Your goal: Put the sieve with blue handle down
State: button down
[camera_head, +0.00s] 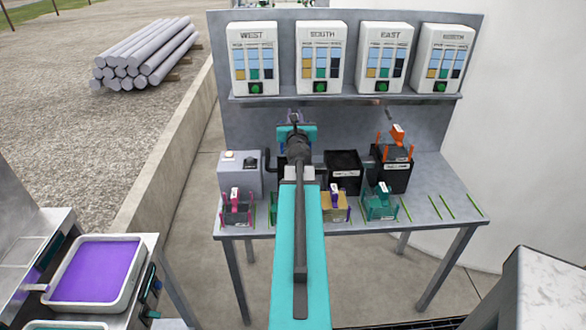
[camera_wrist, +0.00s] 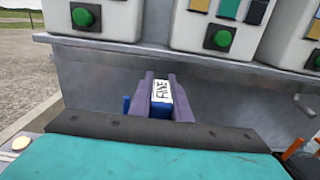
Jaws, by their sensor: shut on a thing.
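The sieve with blue handle (camera_wrist: 160,111) shows only in part in the wrist view, as blue parts and a white label between the fingers. My gripper (camera_wrist: 162,84) is shut on it. In the head view my gripper (camera_head: 295,118) is over the back of the bench (camera_head: 440,190), near the back panel, mostly hidden by my arm. The sieve's mesh and underside are hidden, so I cannot tell whether it touches anything below.
On the bench stand a pink sieve (camera_head: 237,207), a yellow sieve (camera_head: 335,208), a teal sieve (camera_head: 380,205), a grey box (camera_head: 240,182) and a black bin (camera_head: 343,173). An orange-handled sieve (camera_head: 397,152) sits on another black bin (camera_head: 393,180). Green strips (camera_head: 446,206) mark the bare right front.

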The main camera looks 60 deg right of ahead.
jog(key=shift+w, duration=0.1)
jog(key=shift+f, duration=0.2)
jog(key=shift+a+f+b, duration=0.1)
jog(key=shift+f+b, duration=2.45)
jog(key=shift+f, duration=0.4)
jog(key=shift+f, duration=0.1)
jog(key=shift+f+b, duration=1.3)
jog(key=shift+f, duration=0.5)
jog(key=shift+f, duration=0.2)
jog(key=c, duration=1.6)
grip_release()
jog(key=shift+c, duration=0.2)
jog(key=shift+r, duration=0.2)
